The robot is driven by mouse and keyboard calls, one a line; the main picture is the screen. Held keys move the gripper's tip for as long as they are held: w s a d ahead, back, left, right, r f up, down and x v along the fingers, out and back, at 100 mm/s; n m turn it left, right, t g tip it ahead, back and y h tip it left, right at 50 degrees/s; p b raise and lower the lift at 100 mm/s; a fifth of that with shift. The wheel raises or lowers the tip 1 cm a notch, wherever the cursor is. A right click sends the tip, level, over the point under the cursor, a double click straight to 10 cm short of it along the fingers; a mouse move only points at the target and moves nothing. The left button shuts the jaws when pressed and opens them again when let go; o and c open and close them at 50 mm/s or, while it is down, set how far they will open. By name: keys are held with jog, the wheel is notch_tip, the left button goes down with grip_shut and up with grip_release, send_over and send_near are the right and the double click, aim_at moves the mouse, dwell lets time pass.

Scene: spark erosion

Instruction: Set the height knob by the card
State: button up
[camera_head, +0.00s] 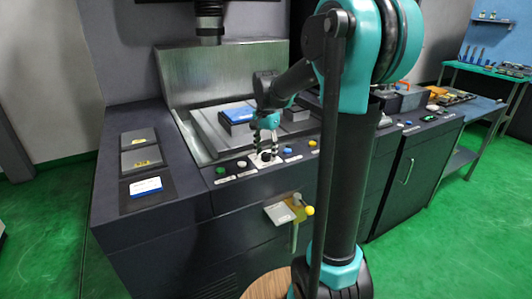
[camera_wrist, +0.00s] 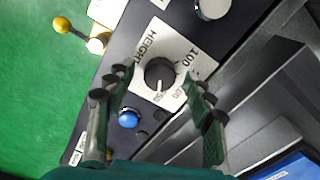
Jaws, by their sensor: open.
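The height knob (camera_wrist: 160,72) is round and black on a white plate (camera_wrist: 140,57) marked HEIGHT, with 100 and other numbers around it. Its white pointer line faces the lower edge of the wrist view, towards a small number that is hard to read. My gripper (camera_wrist: 157,78) is open, its two green fingers on either side of the knob; I cannot tell whether they touch it. In the head view my gripper (camera_head: 266,150) points down over the front panel and partly hides the knob. A white card with a blue band (camera_head: 146,187) lies on the dark left surface; its text is unreadable.
A blue button (camera_wrist: 129,118) sits beside the knob, and a silver round part (camera_wrist: 211,8) lies on its other side. A green button (camera_head: 221,170) is farther left on the panel. A yellow-balled lever (camera_head: 309,210) sticks out from the front below. A blue block (camera_head: 238,113) lies behind.

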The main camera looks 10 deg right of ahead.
jog(key=shift+f, duration=0.3)
jog(key=c, duration=1.2)
jog(key=shift+o, duration=0.2)
